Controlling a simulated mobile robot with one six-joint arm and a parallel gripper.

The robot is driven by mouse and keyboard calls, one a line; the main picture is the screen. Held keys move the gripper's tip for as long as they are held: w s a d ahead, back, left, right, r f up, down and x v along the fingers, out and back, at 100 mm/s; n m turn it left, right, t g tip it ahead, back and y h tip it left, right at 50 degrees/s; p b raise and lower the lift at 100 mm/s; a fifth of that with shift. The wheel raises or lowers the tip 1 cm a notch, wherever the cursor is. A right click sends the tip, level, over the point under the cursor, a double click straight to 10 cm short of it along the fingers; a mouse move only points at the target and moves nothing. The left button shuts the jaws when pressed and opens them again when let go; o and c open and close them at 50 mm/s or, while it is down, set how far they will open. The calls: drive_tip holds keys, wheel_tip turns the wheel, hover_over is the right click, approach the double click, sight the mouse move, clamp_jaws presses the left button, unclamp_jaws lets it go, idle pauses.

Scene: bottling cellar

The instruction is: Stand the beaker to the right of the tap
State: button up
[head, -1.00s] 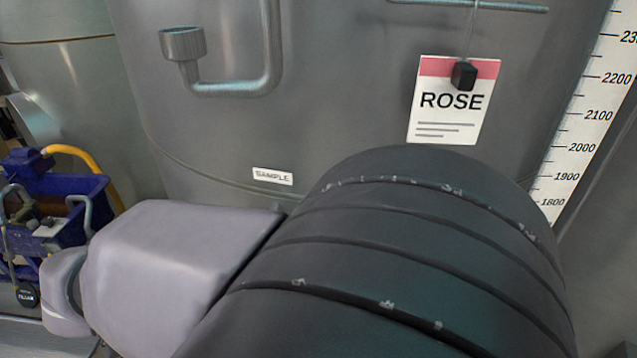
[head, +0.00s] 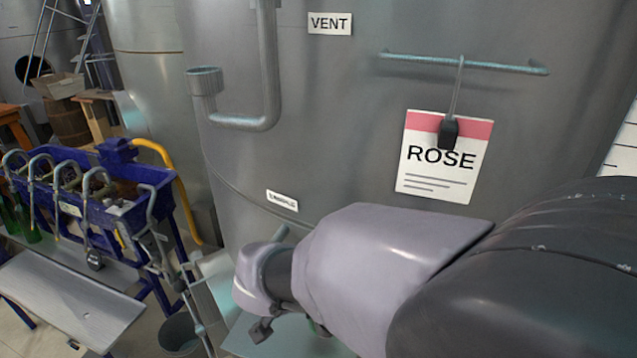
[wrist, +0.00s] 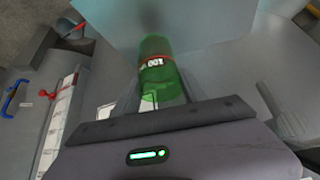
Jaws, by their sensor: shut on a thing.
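The beaker (wrist: 158,68) is green and see-through, with a red band and markings. In the wrist view it sits between the fingers of my gripper (wrist: 158,98), which is shut on it. A pale panel or surface lies behind it. In the head view my arm hides most of the gripper, and only a small bit of green shows below the wrist. I cannot make out the tap for certain; the area below the small label on the tank is partly covered by my arm.
A large steel tank (head: 330,120) with a ROSE card (head: 443,157) and a bent pipe (head: 268,70) fills the middle. A blue bottle filler (head: 115,210) stands at the left, with a metal shelf (head: 70,300) before it. A bucket (head: 178,335) is on the floor.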

drive_tip(key=shift+d+f, duration=0.1)
drive_tip(key=shift+f, duration=1.65)
drive_tip(key=shift+f+b, duration=0.15)
drive_tip(key=shift+b, duration=0.4)
drive_tip(key=o, duration=1.6)
